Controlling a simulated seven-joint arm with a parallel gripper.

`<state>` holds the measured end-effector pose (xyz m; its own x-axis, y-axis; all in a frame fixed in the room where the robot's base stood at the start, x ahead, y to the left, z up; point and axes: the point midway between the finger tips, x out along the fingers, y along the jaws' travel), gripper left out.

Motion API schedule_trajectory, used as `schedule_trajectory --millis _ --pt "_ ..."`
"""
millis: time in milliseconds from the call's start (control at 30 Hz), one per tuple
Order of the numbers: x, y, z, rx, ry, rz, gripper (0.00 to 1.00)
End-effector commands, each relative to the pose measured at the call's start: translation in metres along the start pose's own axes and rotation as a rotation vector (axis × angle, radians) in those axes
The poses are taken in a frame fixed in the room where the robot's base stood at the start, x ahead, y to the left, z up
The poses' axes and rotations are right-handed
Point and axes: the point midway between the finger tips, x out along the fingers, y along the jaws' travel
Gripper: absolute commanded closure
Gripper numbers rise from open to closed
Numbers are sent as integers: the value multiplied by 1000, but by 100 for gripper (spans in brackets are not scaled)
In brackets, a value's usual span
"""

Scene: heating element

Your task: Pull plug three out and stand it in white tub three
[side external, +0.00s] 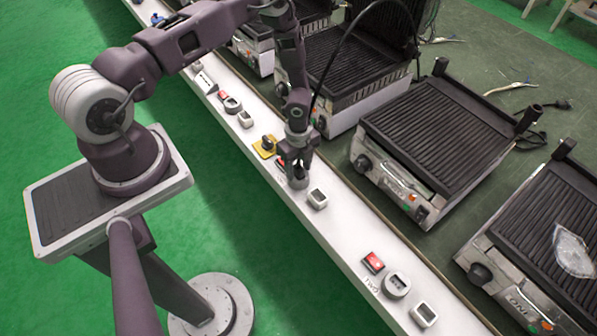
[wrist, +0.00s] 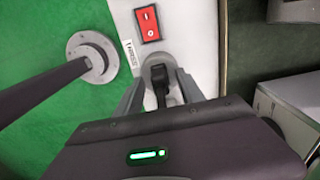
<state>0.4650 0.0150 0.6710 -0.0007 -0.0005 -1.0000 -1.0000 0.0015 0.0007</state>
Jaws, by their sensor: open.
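Plug three (wrist: 161,86) is black and sits in a round grey socket (side external: 298,183) on the white rail. In the wrist view it shows between the fingers of my gripper (wrist: 160,88). The gripper also shows in the side view (side external: 298,168), pointing down over the socket and hiding the plug there. Its fingers are open, one on each side of the plug; I cannot tell whether they touch it. White tub three (side external: 317,199) is a small light box on the rail just beyond the socket, towards the lower right. It looks empty.
A red switch (wrist: 148,23) lies beside the socket. A yellow plate with a black knob (side external: 264,146) is on the rail to the upper left. Station two's switch (side external: 373,262) and socket (side external: 396,285) are further down. Black grills (side external: 425,135) stand on the green table to the right.

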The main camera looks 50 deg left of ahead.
Motion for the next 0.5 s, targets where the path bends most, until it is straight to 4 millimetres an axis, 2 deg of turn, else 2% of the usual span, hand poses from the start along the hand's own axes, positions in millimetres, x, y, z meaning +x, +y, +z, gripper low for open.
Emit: schedule_trajectory --millis 167,267,400,500 --pt "1 0 0 -1 -1 -1 55" --pt "1 0 0 -1 -1 -1 70" --pt "0 0 0 -1 -1 -1 98" --pt "0 0 0 -1 -1 -1 100"
